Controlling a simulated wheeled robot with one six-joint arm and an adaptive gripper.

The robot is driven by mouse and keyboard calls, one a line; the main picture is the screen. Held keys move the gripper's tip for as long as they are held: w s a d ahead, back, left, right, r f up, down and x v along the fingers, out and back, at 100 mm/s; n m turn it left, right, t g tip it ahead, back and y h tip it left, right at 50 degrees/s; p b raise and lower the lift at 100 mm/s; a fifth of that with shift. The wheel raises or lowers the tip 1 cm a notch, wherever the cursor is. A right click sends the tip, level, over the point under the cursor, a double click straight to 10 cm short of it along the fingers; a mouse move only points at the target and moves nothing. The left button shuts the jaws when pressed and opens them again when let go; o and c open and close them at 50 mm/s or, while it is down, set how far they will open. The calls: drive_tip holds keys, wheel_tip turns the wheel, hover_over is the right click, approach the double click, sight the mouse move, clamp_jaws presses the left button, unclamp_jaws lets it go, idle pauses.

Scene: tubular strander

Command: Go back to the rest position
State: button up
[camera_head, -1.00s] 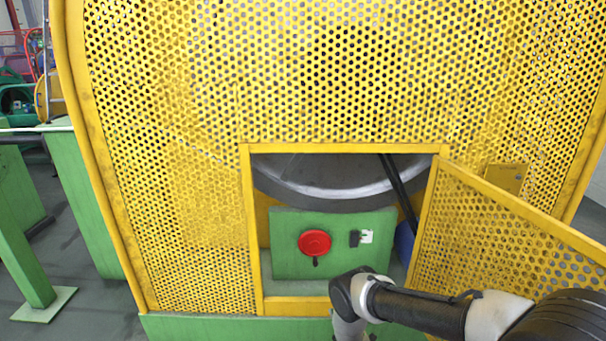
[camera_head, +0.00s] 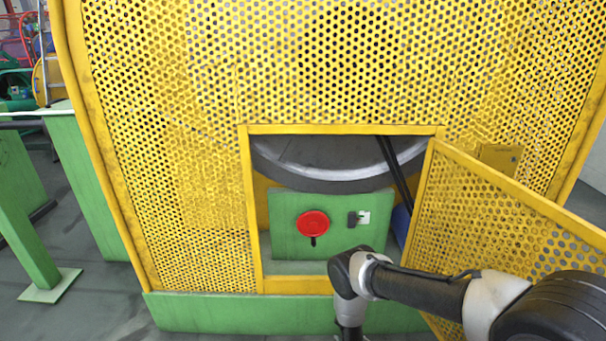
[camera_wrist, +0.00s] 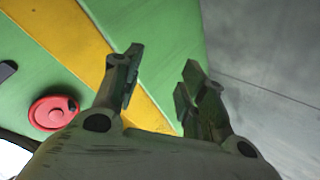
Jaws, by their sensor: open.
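My gripper (camera_wrist: 158,85) shows in the wrist view with its two fingers apart and nothing between them. Behind the fingers are the machine's green base and a yellow frame edge. In the head view my arm reaches in from the lower right and bends down in front of the opening's lower right corner; the fingers are not visible there. A red round knob (camera_head: 313,223) sits on a green panel (camera_head: 290,238) inside the opening, and the knob also shows at the left of the wrist view (camera_wrist: 53,112). The gripper is apart from it.
A yellow perforated guard (camera_head: 200,150) surrounds the opening. Its perforated door (camera_head: 490,235) stands open to the right, close behind my arm. A green base beam (camera_head: 230,312) runs along the bottom. Green supports (camera_head: 25,215) stand at left. Grey floor is bare at lower left.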

drive_tip(key=s+d+r+m+g+h, duration=0.1)
drive_tip(key=s+d+r+m+g, duration=0.2)
drive_tip(key=r, duration=1.2)
drive_tip(key=s+d+r+m+g+h, duration=0.15)
drive_tip(key=r+g, duration=0.45)
drive_tip(key=r, duration=0.9)
drive_tip(key=s+d+r+m+g+h, duration=0.2)
drive_tip(key=d+r+m+g, duration=0.15)
drive_tip(key=r, duration=1.15)
drive_tip(key=s+d+r+m+t, duration=0.1)
drive_tip(key=s+d+r, duration=0.3)
drive_tip(key=r, duration=0.7)
drive_tip(key=s+d+r+m+t, duration=0.1)
drive_tip(key=s+d+r+t, duration=0.2)
drive_tip(key=s+r, duration=0.6)
drive_tip(key=s+d+r+m+t+y, duration=0.1)
drive_tip(key=s+d+r, duration=0.4)
drive_tip(key=r, duration=1)
drive_tip(key=shift+s+m+t, duration=0.4)
drive_tip(key=shift+s+t, duration=0.25)
drive_tip(key=shift+t, duration=0.1)
